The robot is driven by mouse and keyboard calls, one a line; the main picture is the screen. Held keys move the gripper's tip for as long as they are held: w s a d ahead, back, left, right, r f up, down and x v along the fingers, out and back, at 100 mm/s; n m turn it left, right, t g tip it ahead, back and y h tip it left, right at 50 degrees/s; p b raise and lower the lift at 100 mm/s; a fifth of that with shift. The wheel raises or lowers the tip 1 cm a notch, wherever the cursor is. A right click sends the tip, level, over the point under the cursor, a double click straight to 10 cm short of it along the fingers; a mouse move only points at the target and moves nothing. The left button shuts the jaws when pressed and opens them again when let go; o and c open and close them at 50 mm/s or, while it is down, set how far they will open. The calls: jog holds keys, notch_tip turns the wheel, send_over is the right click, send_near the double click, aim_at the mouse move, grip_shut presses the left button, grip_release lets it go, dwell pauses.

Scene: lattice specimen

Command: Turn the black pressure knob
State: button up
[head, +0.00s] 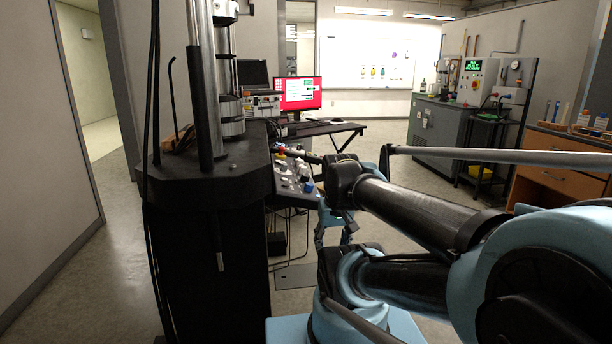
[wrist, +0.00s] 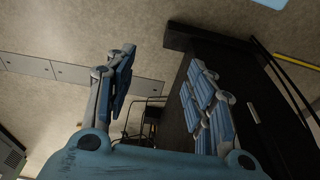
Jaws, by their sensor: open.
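A sloped control panel (head: 292,180) with several small coloured knobs and buttons sits on the right side of the black testing machine in the head view. The knobs are too small to tell which is the black pressure knob. My gripper (wrist: 162,68) is open, with two blue padded fingers spread apart and nothing between them. In the head view, my gripper (head: 335,232) hangs beside the panel's right edge, partly behind my arm. The panel and knob cannot be made out in the wrist view.
The black testing machine (head: 208,190) with metal columns stands at left. A desk with a red-screened monitor (head: 298,93) is behind it. A grey cabinet (head: 440,130) and an orange-fronted bench (head: 560,180) stand at right. Open floor lies between them.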

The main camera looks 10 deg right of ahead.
jog(key=w+r+m, duration=0.4)
jog(key=w+r, duration=0.6)
jog(key=r, duration=0.1)
notch_tip(320, 180, up, 11)
jog(key=m+g, duration=0.1)
jog(key=m, duration=0.8)
send_over(306, 175)
jog(key=s, duration=0.2)
jog(key=f, duration=0.5)
jog(key=w+f, duration=0.1)
jog(key=f, duration=1)
jog(key=shift+w+f, duration=0.3)
jog(key=shift+f, duration=0.1)
jog(key=c, duration=1.1)
